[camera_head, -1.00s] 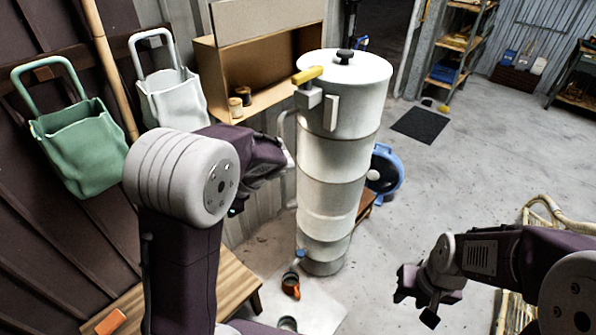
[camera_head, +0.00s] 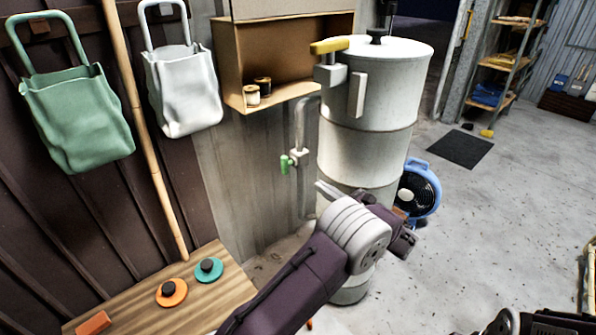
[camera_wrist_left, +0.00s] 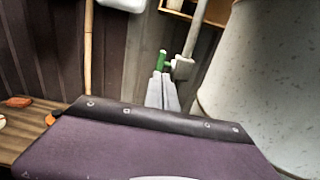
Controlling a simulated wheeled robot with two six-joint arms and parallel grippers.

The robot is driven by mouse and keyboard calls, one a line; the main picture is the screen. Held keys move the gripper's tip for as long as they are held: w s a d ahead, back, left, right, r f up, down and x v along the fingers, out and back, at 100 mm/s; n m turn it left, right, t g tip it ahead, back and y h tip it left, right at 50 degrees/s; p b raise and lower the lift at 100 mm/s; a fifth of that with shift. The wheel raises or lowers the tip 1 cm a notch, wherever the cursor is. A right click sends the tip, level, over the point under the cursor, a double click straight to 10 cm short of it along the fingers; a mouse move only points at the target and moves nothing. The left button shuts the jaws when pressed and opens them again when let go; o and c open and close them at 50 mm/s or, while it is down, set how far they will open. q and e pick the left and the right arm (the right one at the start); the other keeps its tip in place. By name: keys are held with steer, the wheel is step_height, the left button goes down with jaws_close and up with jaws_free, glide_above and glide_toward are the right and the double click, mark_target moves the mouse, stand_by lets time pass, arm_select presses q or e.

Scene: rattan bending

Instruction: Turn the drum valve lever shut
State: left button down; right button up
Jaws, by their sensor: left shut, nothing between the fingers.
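The tall pale drum (camera_head: 374,85) stands right of centre in the head view. A yellow lever (camera_head: 330,46) sits sideways on a block at its upper left. A lower green lever (camera_head: 285,164) is on the pipe (camera_head: 303,130) beside the drum; it also shows in the left wrist view (camera_wrist_left: 162,57). My left gripper (camera_head: 322,188) is shut and empty, its tips just below the green lever in the left wrist view (camera_wrist_left: 162,78); contact cannot be told. My right arm is cut off at the lower right edge; its fingers are unclear.
A wooden bench (camera_head: 222,289) with orange and teal discs is at lower left. Green (camera_head: 75,118) and white (camera_head: 182,90) bags hang on the wall. An open shelf box (camera_head: 285,60) is behind the pipe.

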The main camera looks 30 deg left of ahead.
mark_target(285, 162)
arm_select(q)
steer(key=b+x, duration=0.2)
steer(key=x, duration=1.1)
steer(key=shift+s+a+b, duration=0.1)
steer(key=shift+a+b, duration=0.15)
steer(key=shift+b, duration=0.1)
steer(key=shift+a, duration=0.35)
steer(key=shift+r, duration=0.1)
